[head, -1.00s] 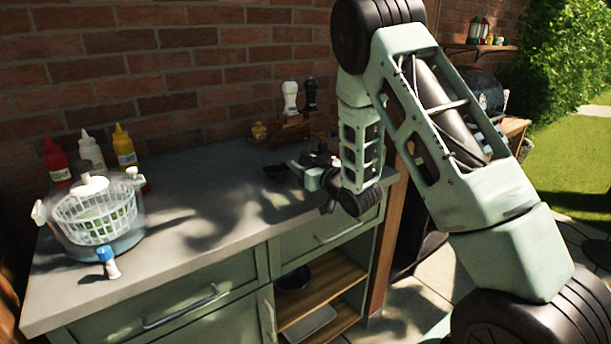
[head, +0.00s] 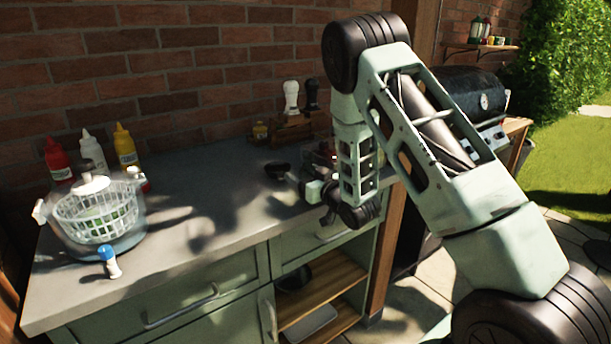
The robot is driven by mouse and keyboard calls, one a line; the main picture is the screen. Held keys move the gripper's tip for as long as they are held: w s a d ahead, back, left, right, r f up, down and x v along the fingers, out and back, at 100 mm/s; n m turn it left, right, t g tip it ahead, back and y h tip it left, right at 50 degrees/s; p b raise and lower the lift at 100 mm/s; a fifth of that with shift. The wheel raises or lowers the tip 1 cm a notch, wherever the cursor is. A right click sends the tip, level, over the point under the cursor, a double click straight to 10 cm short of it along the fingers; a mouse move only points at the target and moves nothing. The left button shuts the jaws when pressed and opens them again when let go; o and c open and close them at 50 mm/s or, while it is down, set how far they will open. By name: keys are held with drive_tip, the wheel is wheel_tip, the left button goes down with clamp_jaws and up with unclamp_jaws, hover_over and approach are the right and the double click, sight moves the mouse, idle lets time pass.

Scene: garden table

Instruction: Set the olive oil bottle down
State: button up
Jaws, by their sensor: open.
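My gripper (head: 308,183) is low over the right part of the grey counter (head: 215,200), near its front edge. It is small in the head view and partly covered by my own wrist and forearm. The jaws appear open, and I see nothing held between them. I cannot make out the olive oil bottle for certain. Some clear or reddish shape (head: 318,160) shows just behind my gripper, but it is mostly covered by my arm and I cannot tell what it is.
A small dark object (head: 277,171) lies left of my gripper. A wooden caddy (head: 295,130) with white and black mills stands behind. At left are sauce bottles (head: 126,149), a salad spinner (head: 95,212) and a blue-topped shaker (head: 109,262). The counter's middle is clear.

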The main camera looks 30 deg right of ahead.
drive_tip(key=shift+r+p, duration=0.25)
drive_tip(key=shift+p, duration=0.05)
drive_tip(key=s+b, duration=0.2)
drive_tip(key=s, duration=0.9)
drive_tip(key=s+a+f+n+g+y+p, duration=0.1)
drive_tip(key=s+a+n+g, duration=0.3)
drive_tip(key=a, duration=0.7)
drive_tip(key=s+a+m+g+y, duration=0.1)
drive_tip(key=a+g, duration=0.5)
drive_tip(key=a, duration=0.4)
drive_tip(key=s+a+r+n+g+h, duration=0.1)
drive_tip(key=s+a+g, duration=0.3)
drive_tip(key=s, duration=0.7)
drive_tip(key=s+a+r+n+g+h, duration=0.1)
drive_tip(key=s+a+r+n+g, duration=0.2)
drive_tip(key=s, duration=0.9)
drive_tip(key=shift+s+a+r+g, duration=0.15)
drive_tip(key=shift+s+a+g, duration=0.1)
drive_tip(key=shift+a+g, duration=0.2)
